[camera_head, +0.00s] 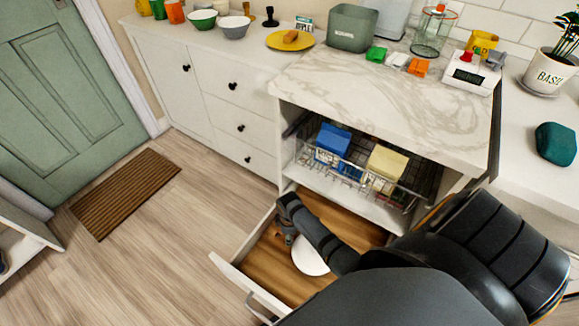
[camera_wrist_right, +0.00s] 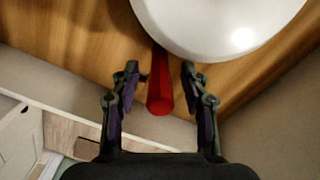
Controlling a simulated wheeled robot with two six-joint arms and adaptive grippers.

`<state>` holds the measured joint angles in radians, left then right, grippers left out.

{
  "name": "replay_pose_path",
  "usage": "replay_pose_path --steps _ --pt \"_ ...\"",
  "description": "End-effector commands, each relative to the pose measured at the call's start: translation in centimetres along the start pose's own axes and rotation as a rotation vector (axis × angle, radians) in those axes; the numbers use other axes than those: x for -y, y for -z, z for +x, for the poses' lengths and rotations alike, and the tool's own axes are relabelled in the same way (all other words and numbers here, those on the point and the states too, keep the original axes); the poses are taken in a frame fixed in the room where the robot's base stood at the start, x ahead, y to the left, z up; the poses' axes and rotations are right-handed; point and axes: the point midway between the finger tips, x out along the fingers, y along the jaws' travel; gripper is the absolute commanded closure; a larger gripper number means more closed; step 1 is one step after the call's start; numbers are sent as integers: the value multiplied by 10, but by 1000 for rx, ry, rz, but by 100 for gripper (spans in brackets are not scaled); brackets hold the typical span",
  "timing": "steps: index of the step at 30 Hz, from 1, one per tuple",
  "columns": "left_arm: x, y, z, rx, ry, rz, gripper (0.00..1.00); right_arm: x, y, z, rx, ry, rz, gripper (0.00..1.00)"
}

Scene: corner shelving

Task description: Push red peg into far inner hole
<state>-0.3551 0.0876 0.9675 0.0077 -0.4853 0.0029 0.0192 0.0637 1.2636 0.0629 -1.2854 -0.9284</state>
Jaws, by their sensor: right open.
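The red peg (camera_wrist_right: 159,90) shows in the right wrist view as a red rod with its rounded end toward my wrist. Its other end runs up to the rim of a white round object (camera_wrist_right: 215,22), and I cannot tell whether it passes under it. My right gripper (camera_wrist_right: 160,75) is open, with a finger on each side of the peg and gaps between. In the head view my right gripper (camera_head: 287,237) is down inside an open drawer (camera_head: 262,258), beside the white round object (camera_head: 310,259). The peg is hidden there. No hole can be made out. My left gripper is not in view.
The drawer has a wooden floor and pale walls close around my gripper. Above it, a wire basket (camera_head: 350,172) holds a blue box (camera_head: 333,138) and a cream box (camera_head: 387,163). The marble counter (camera_head: 390,90) overhangs them.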

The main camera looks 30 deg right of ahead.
Motion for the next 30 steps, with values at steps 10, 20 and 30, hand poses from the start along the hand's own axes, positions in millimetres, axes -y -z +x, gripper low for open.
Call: replay_pose_path --steps 10,20,30 --pt "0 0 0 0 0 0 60 0 0 -71 -1 -1 1 55" --pt "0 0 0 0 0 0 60 0 0 -81 0 0 1 55" --pt "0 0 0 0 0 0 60 0 0 -80 0 0 0 55"
